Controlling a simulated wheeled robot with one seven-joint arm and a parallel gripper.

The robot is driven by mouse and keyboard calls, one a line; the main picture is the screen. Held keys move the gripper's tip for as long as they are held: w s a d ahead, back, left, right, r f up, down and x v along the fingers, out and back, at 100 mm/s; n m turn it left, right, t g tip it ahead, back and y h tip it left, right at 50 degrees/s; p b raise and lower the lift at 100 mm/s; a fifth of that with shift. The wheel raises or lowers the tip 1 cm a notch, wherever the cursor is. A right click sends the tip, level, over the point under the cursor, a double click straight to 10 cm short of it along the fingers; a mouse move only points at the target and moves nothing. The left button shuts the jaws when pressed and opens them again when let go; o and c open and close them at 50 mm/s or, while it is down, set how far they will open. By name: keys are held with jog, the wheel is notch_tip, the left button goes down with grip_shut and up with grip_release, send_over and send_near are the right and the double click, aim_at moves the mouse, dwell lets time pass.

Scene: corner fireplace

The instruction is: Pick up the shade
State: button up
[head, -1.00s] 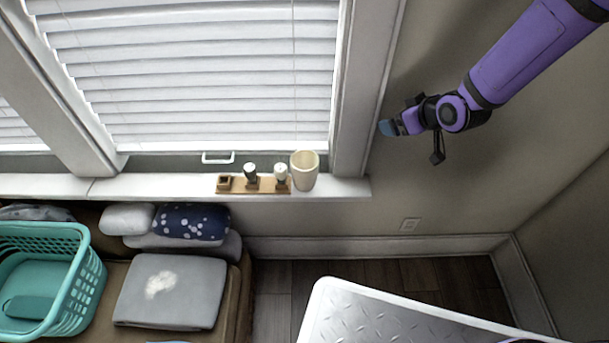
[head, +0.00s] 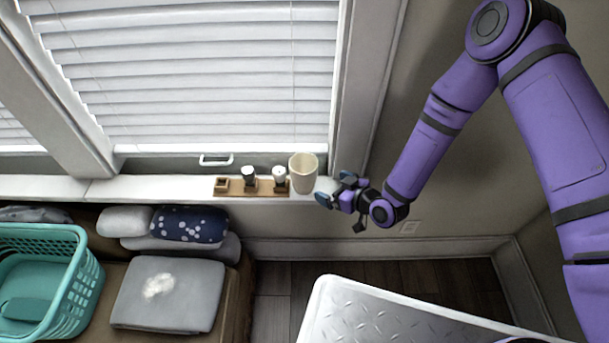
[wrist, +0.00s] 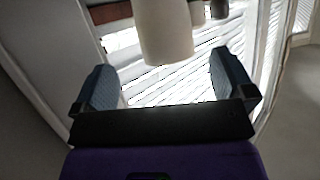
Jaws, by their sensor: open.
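The shade (head: 303,176) is a cream, open-topped cylinder, upright at the right end of the white windowsill. It also shows in the wrist view (wrist: 166,38), at the top middle, ahead of the gap between my fingers. My gripper (head: 335,188) is just right of the shade, at about sill height, with its fingers pointing toward it. In the wrist view my gripper (wrist: 165,82) has its two blue-grey fingers wide apart with nothing between them. I see no contact with the shade.
A wooden tray (head: 236,187) with small shakers (head: 249,176) stands just left of the shade. The window frame (head: 368,90) rises behind my gripper. Below are a teal basket (head: 82,285), cushions (head: 172,292) and a metal-topped surface (head: 370,318).

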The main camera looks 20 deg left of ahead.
aim_at(312, 179)
jog(key=shift+x, duration=5.5)
jog(key=shift+s+a+r, duration=0.1)
jog(key=shift+s+r, duration=0.05)
jog(key=c, duration=0.6)
